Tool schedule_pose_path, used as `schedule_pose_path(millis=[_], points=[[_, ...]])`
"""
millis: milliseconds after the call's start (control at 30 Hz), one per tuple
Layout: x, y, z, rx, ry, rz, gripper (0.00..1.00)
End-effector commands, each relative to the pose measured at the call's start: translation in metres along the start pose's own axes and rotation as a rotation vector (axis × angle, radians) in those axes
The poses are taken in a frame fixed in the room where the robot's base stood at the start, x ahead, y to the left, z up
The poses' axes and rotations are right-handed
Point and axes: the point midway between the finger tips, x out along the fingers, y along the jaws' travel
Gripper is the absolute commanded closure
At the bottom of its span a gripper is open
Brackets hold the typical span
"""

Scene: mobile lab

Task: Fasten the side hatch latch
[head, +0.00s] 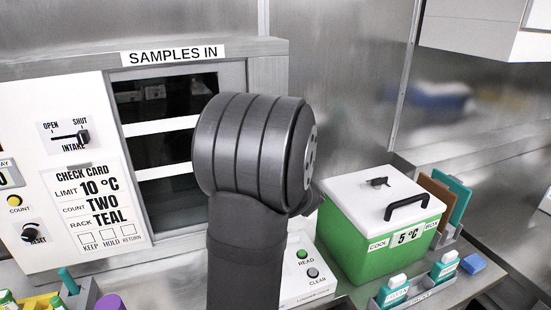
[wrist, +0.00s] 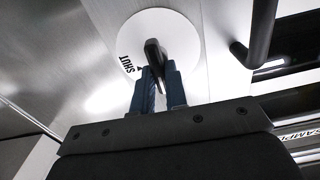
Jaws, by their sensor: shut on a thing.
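The side hatch latch (wrist: 153,50) is a dark lever on a round white disc (wrist: 176,25), seen in the wrist view at the upper middle. The disc bears the word SHUT (wrist: 125,64) and a small dark mark beside it, left of the lever. My gripper (wrist: 160,76) has its two blue fingers shut on the lever, one on each side. The fingers hide the lower part of the lever, and I cannot tell whether it lines up with the mark. In the head view my arm hides the gripper, and the latch does not show.
A dark bar handle (wrist: 260,38) stands right of the disc in the wrist view. In the head view, the SAMPLES IN window (head: 180,90) is behind my arm. A green cool box (head: 365,245) with a white lid stands right of it, and bottles (head: 442,268) stand in front.

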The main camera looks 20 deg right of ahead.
Motion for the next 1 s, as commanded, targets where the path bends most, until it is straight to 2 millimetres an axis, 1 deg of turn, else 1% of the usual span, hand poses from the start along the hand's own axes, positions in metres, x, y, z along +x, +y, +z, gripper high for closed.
schedule_pose_path(millis=[267, 1000], points=[[0.0000, 0.0020, 0.0001, 0.173, 0.000, 0.000, 1.00], [0.0003, 0.0072, 0.0033, 0.872, 0.000, -0.001, 1.00]])
